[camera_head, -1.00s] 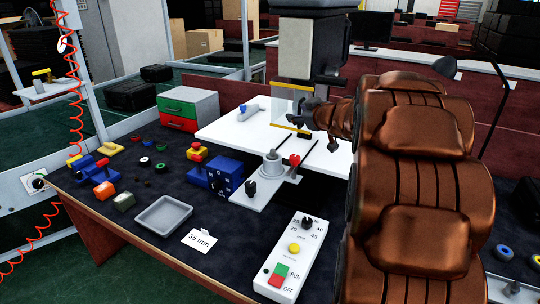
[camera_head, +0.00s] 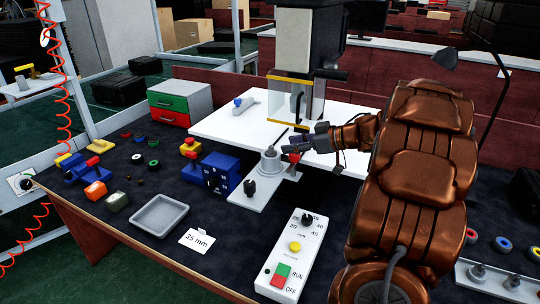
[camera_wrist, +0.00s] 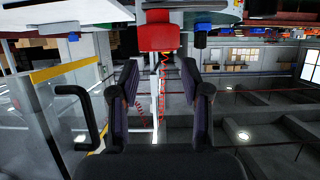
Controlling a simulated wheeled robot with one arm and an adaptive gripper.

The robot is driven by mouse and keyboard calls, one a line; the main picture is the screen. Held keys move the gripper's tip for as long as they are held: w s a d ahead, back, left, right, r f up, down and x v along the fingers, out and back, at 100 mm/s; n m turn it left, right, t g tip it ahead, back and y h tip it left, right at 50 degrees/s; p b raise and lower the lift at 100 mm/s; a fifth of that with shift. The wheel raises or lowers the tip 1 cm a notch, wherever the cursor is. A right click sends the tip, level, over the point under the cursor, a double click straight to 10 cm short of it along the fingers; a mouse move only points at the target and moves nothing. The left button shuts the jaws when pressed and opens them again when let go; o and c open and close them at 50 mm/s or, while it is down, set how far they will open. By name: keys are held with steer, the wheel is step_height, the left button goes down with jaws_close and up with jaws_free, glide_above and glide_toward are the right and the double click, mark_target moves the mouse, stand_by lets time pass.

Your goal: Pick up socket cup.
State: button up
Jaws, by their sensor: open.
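A grey cylindrical cup-like piece (camera_head: 270,160) stands upright on a pale plate at the front of the white table. I cannot tell whether it is the socket cup. A red piece (camera_head: 292,157) sits just right of it. My gripper (camera_head: 294,149) is beside these two pieces, partly covering the red one. In the wrist view my gripper (camera_wrist: 159,72) has its two dark fingers spread, with nothing between them. A red block (camera_wrist: 160,35) shows beyond the fingertips there, apart from them.
The press's clear guard (camera_head: 312,103) with a black handle (camera_wrist: 75,115) is close to my gripper. A blue box (camera_head: 220,172), grey tray (camera_head: 160,215), control panel (camera_head: 291,255) and several small round parts (camera_head: 153,163) are on the dark bench.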

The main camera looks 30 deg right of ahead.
mark_target(271, 154)
steer(key=shift+p+x, duration=0.7)
steer(key=shift+x, duration=2.15)
steer(key=shift+f, duration=0.1)
jaws_close()
